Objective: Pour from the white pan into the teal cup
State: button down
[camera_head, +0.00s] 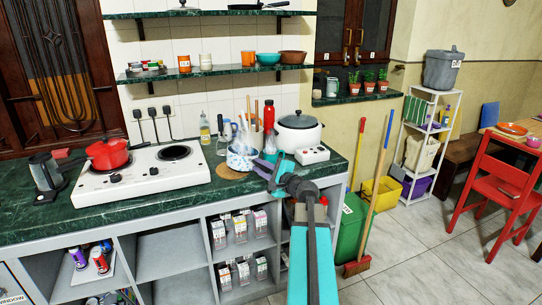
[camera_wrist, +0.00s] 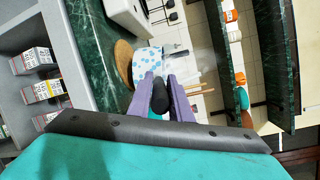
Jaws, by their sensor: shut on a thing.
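My gripper (camera_head: 264,162) is just right of the pan. In the wrist view its purple fingers (camera_wrist: 160,78) are shut on the pan's dark handle (camera_wrist: 161,97). The pan looks about upright. I cannot tell whether it touches the mat, and its contents are hidden. A teal bowl-shaped cup (camera_head: 268,59) stands on the lower wall shelf; no other teal cup is clear to me.
Bottles and utensils crowd behind the pan. A white stove (camera_head: 143,177) with a red pot (camera_head: 108,154) is left. The counter's front strip is mostly clear.

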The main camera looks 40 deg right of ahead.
jog(key=shift+w+a+n+b, duration=0.2)
jog(key=shift+a+n+b, duration=0.25)
jog(key=shift+a+n, duration=0.15)
jog(key=shift+w+a+n+b, duration=0.15)
jog(key=shift+a+n+b, duration=0.35)
jog(key=shift+a, duration=0.1)
dwell(0.4)
